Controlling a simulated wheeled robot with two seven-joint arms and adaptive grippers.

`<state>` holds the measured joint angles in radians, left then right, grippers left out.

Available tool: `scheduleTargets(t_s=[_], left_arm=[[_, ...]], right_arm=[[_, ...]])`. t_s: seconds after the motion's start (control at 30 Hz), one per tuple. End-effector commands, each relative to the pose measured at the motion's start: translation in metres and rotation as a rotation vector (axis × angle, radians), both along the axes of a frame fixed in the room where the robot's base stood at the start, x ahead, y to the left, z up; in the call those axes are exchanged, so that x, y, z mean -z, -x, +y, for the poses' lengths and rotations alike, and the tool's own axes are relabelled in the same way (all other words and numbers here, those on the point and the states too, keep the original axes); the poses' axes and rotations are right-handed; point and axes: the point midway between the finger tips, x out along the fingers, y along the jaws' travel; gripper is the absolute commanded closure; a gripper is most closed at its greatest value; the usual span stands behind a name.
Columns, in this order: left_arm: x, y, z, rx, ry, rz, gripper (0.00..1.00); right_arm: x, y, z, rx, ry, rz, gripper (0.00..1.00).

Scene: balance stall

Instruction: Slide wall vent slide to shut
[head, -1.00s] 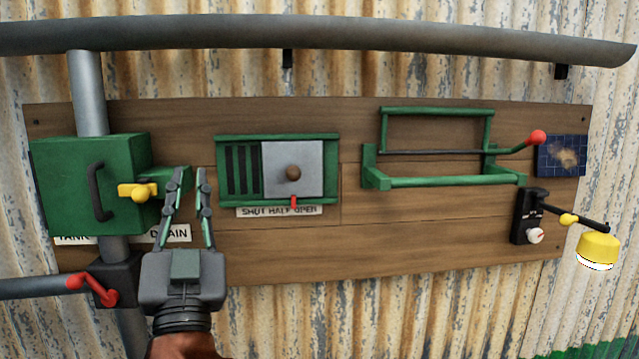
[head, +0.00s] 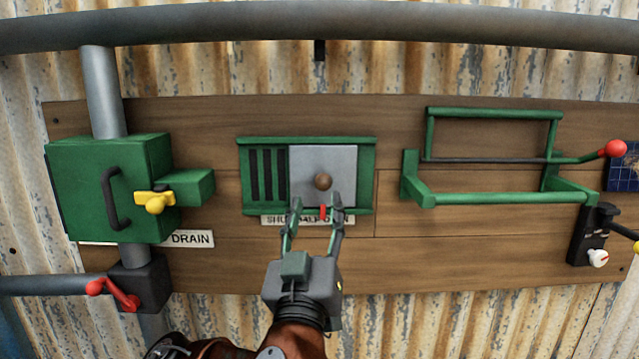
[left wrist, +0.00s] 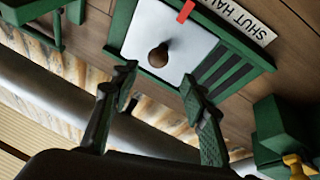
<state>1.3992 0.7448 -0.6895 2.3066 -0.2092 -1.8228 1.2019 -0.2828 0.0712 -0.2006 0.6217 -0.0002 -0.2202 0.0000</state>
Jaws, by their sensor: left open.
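The wall vent (head: 243,175) is a green frame with dark vertical slots open at its left. Its grey slide plate (head: 340,165) covers the right part and carries a round brown knob (head: 323,181). A red pointer (head: 322,212) hangs under the plate over a label (head: 275,220), partly hidden by my fingers. My left gripper (head: 317,207) is open and empty, its fingertips just below the knob in the head view. In the left wrist view the knob (left wrist: 158,55) shows beyond and between the spread fingertips (left wrist: 160,78), apart from them. My right gripper is not in view.
A green box (head: 95,195) with a yellow valve handle (head: 155,200) is at the left. A red-handled valve (head: 115,292) is below it. A green rail frame (head: 500,198) with a red-ended lever (head: 614,148) is at the right. A pipe (head: 400,28) runs across the top.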

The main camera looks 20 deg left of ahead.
Motion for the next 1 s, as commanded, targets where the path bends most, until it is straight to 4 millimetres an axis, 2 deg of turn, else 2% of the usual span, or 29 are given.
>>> scheduleTargets(t_s=[0.1, 0.2, 0.27, 0.37, 0.5, 0.6, 0.73, 0.9, 1.0], left_arm=[[-0.009, -0.028, 0.002, -0.002, -0.002, 0.008, 0.59], [-0.012, -0.047, 0.005, -0.003, -0.001, 0.012, 0.59], [-0.014, -0.055, 0.007, -0.004, -0.002, 0.011, 0.59], [-0.017, -0.063, 0.010, -0.005, -0.001, 0.010, 0.59], [-0.018, -0.068, 0.011, -0.004, 0.000, 0.010, 0.59], [-0.017, -0.068, 0.010, -0.002, 0.000, 0.010, 0.59], [-0.017, -0.069, 0.009, -0.001, 0.000, 0.010, 0.59], [-0.017, -0.068, 0.009, -0.002, 0.000, 0.010, 0.71], [-0.018, -0.068, 0.010, -0.003, 0.000, 0.010, 0.77]], right_arm=[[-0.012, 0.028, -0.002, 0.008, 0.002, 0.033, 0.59], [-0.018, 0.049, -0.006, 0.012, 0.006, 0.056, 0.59], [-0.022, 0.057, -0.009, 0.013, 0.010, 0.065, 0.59], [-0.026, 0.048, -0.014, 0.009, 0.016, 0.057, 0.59], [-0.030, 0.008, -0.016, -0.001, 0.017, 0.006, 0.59], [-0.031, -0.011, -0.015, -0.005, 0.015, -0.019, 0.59], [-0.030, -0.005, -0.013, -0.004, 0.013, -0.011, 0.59], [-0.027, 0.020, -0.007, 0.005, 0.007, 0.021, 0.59], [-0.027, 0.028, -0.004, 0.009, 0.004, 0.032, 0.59]])
